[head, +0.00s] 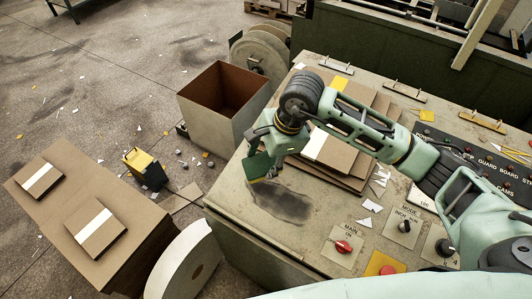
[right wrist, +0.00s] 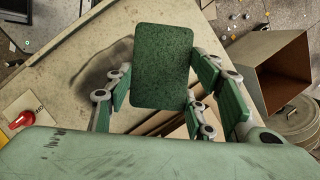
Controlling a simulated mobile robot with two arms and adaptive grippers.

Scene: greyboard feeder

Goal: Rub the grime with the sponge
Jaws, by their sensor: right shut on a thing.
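The sponge (head: 257,165) has a dark green face and a yellow lower edge in the head view. In the right wrist view the sponge (right wrist: 161,66) shows its green speckled face between the fingers. My right gripper (head: 268,158) is shut on it, and the fingers also show in the right wrist view (right wrist: 160,90). The grime (head: 280,204) is a dark smudge on the pale machine top. The sponge is by the grime's upper left edge; whether it touches the top is unclear. The grime (right wrist: 100,70) shows left of the sponge in the right wrist view. My left gripper is out of view.
Stacked boards (head: 341,150) lie right of the gripper. A red MAIN knob (head: 343,246) and a MODE knob (head: 404,226) are on the machine top (head: 240,222). An open brown box (head: 208,115) stands beyond its left edge. Paper scraps lie near the boards.

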